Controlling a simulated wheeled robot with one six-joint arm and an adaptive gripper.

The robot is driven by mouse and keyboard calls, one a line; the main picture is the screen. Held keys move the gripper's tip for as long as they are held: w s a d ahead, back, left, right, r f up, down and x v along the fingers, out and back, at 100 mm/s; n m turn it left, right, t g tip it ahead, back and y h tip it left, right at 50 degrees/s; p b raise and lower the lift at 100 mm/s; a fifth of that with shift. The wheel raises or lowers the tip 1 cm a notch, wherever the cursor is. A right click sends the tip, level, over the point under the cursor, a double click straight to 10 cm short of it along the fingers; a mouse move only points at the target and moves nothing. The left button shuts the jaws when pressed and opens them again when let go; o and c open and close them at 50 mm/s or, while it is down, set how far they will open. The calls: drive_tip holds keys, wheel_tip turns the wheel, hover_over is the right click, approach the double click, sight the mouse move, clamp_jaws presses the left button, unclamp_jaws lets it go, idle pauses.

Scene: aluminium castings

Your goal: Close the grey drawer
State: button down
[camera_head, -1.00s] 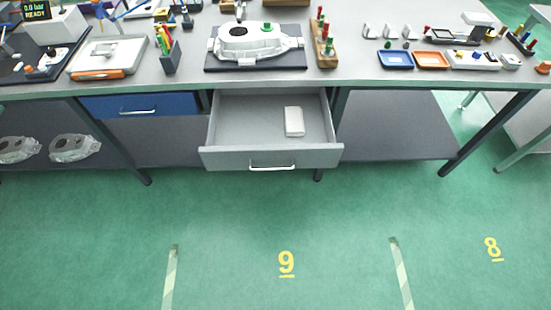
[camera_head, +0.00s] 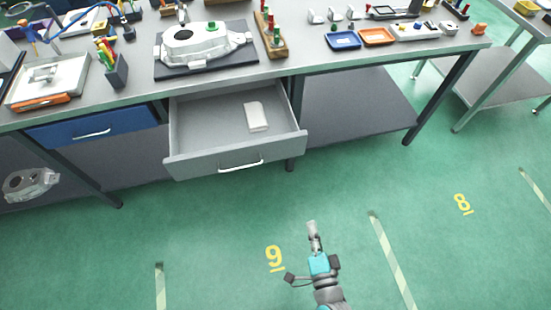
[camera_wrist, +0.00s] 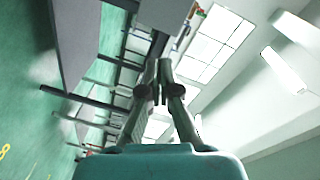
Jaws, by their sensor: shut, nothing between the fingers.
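The grey drawer (camera_head: 205,158) stands pulled out under the workbench in the head view, with a silver bar handle (camera_head: 241,166) on its front. A white folded item (camera_head: 256,117) lies inside it. My gripper (camera_head: 311,226) is over the green floor, in front of the drawer and to its right, apart from it. In the wrist view my gripper (camera_wrist: 160,70) is shut and empty. A grey panel at the upper left of the wrist view cannot be told for sure.
A closed blue drawer (camera_head: 70,132) is left of the grey one. The bench top (camera_head: 300,62) carries a casting on a dark mat (camera_head: 205,62), trays and tools. Bench legs (camera_head: 291,150) stand near the drawer. The floor (camera_head: 220,215) in front is clear.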

sight(272, 152)
drive_tip(key=w+a+m, duration=0.1)
drive_tip(key=w+a, duration=0.3)
drive_tip(key=w, duration=0.3)
drive_tip(key=w+a+m+y, duration=0.1)
drive_tip(key=w+a, duration=0.3)
drive_tip(key=w, duration=0.4)
drive_tip(key=w+a+m, duration=0.1)
drive_tip(key=w+a, duration=0.3)
drive_tip(key=w, duration=0.3)
drive_tip(key=shift+w+a+f+m+y, duration=0.2)
drive_tip(key=shift+w+f+m+y, duration=0.1)
drive_tip(key=shift+w+f, duration=0.05)
